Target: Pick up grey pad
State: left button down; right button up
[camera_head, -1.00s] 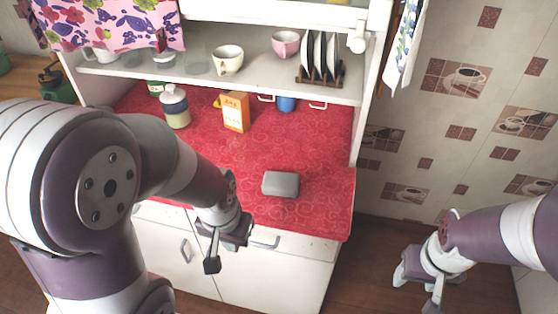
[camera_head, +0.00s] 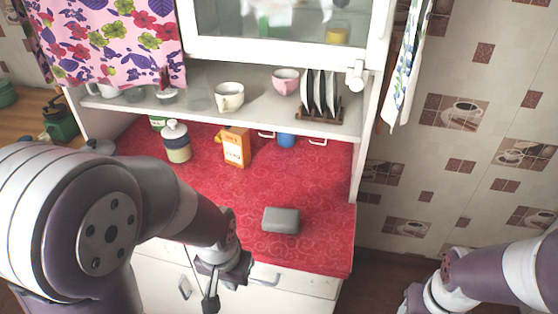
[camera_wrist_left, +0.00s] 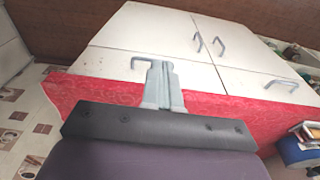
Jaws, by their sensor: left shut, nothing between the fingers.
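The grey pad (camera_head: 281,220) is a small rounded block lying on the red oilcloth counter (camera_head: 325,240), near its front edge. My left gripper (camera_head: 211,303) is in front of the counter's front edge, to the left of the pad and apart from it. In the left wrist view its fingers (camera_wrist_left: 163,85) are together and empty, with the white cabinet front beyond. The pad does not show in the left wrist view. My right gripper (camera_head: 408,303) is at the lower right over the floor, partly cut off, and its fingers are not clear.
An orange-white box (camera_head: 236,148), a lidded jar (camera_head: 176,142) and a blue cup (camera_head: 286,140) stand at the back of the counter. The shelf above holds cups and a plate rack (camera_head: 320,125). Cabinet doors with handles (camera_head: 184,287) are below. The counter around the pad is clear.

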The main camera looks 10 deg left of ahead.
aim_at(274, 219)
jog(key=i+l+u, duration=0.3)
jog(key=l+u, duration=0.35)
jog(key=i+l+u, duration=0.15)
jog(key=l+u, duration=0.15)
jog(key=l, duration=0.15)
jog(key=i+l+u, duration=0.1)
jog(key=l+u, duration=0.25)
